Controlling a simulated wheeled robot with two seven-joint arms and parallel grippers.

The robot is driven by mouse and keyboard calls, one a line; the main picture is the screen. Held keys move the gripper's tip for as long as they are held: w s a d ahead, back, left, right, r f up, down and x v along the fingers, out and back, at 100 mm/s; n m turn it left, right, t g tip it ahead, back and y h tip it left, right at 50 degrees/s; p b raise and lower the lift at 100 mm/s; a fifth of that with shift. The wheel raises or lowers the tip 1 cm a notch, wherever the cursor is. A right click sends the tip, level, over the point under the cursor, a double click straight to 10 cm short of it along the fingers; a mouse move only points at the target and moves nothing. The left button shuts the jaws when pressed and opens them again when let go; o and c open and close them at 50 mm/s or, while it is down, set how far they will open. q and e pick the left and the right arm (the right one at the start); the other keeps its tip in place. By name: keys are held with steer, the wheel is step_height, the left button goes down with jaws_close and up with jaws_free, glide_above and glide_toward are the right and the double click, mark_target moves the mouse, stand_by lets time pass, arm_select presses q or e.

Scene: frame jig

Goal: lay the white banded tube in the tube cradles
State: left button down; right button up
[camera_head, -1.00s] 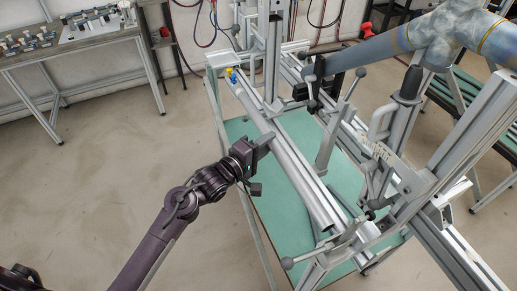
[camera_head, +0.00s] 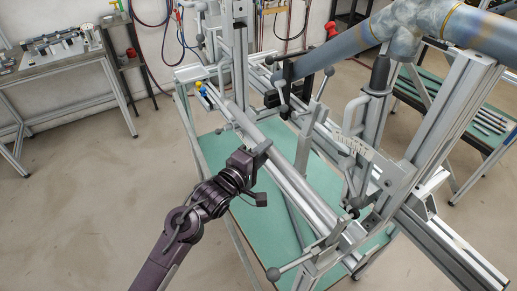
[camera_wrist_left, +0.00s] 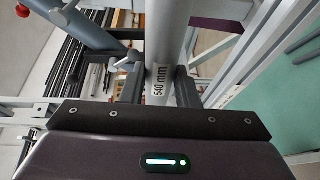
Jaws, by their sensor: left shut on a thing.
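My left gripper (camera_head: 264,148) is shut on a pale grey-white tube (camera_head: 287,176) over the near side of the frame jig. The tube slants from upper left to lower right, roughly along the jig's near rail. In the left wrist view the tube (camera_wrist_left: 164,35) runs between the two dark fingers of the gripper (camera_wrist_left: 158,88) and carries a "540 mm" label. I cannot tell the cradles apart from the clamps and rail, nor whether the tube touches them. My right gripper is not in view.
The aluminium jig has upright posts, lever clamps and a ball-ended handle (camera_head: 273,274) at its front. A large blue-grey pipe (camera_head: 345,48) spans its upper right. A green panel (camera_head: 262,222) lies below. A bench with parts (camera_head: 62,57) stands at left; floor between is clear.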

mark_target(276, 164)
arm_select(q)
steer(key=shift+s+d+b, duration=0.25)
steer(key=shift+s+d, duration=0.45)
steer(key=shift+s, duration=0.3)
steer(key=shift+s+d+b, duration=0.2)
steer(key=shift+s+d, duration=0.5)
steer(key=shift+s, duration=0.25)
steer(key=shift+d+r, duration=0.1)
steer(key=shift+d, duration=0.1)
steer(key=shift+w+d+f, duration=0.45)
steer(key=shift+w+d, duration=0.05)
steer(key=shift+d, duration=0.2)
steer(key=shift+w+d+f, duration=0.4)
steer(key=shift+w+d, duration=0.1)
steer(key=shift+d, duration=0.15)
steer(key=shift+f, duration=0.2)
steer(key=c, duration=1.1)
jaws_free()
steer(key=shift+o, duration=0.4)
steer(key=shift+f, duration=0.15)
